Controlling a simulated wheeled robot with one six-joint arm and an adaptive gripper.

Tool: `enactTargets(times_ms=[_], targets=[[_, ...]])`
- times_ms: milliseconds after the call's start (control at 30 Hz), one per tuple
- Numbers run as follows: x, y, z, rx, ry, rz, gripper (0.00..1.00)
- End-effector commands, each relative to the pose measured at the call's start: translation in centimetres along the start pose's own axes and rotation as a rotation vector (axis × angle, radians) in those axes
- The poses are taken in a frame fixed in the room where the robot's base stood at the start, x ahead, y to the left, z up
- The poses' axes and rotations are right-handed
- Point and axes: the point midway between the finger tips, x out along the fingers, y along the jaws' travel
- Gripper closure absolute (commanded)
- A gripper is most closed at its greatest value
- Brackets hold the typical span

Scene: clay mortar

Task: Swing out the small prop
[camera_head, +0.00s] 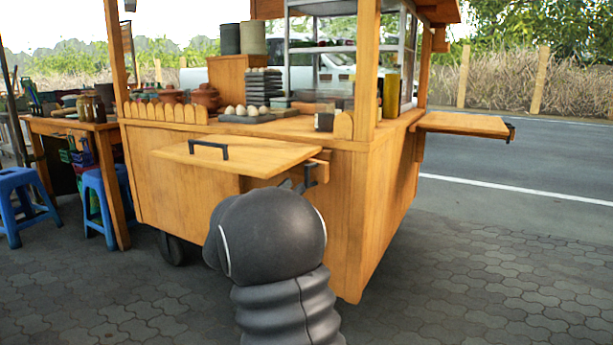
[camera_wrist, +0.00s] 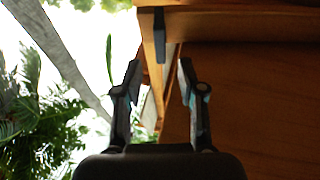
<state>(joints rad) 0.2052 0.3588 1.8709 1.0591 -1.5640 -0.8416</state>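The small prop (camera_head: 320,168) looks to be the short wooden piece under the right end of the raised shelf (camera_head: 235,153), with a black handle (camera_head: 311,176) on it. In the wrist view a dark upright bar (camera_wrist: 159,35), probably that handle, stands just beyond my fingertips against wood. My gripper (camera_wrist: 160,75) is open, its two fingers apart with nothing held between them. In the head view my dark arm hides most of the gripper, and only the fingertips (camera_head: 294,184) show, close to the black handle.
The shelf is up and roughly level, with a black pull (camera_head: 208,148) on top. The cart's wooden front (camera_head: 340,215) is close ahead. A second shelf (camera_head: 465,124) sticks out at right. Blue stools (camera_head: 20,200) stand at left. Paving at right is clear.

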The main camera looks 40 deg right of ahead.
Motion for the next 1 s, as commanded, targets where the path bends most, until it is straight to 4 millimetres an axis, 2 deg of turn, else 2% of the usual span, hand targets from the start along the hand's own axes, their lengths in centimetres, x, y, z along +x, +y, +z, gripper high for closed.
enactTargets(times_ms=[100, 333, 500, 800, 867, 967, 1000], targets=[[2.3, 0.1, 0.1, -0.001, 0.000, 0.002, 0.60], [5.5, 0.0, 0.1, -0.001, 0.000, 0.001, 0.60], [6.5, 0.0, 0.0, 0.000, 0.000, -0.001, 0.60], [6.7, 0.0, 0.0, 0.000, 0.000, -0.002, 0.60], [6.6, 0.0, 0.0, 0.000, 0.000, -0.002, 0.73], [6.6, 0.0, 0.0, 0.000, 0.000, -0.002, 0.98], [6.6, 0.0, 0.0, 0.000, 0.000, -0.002, 1.00]])
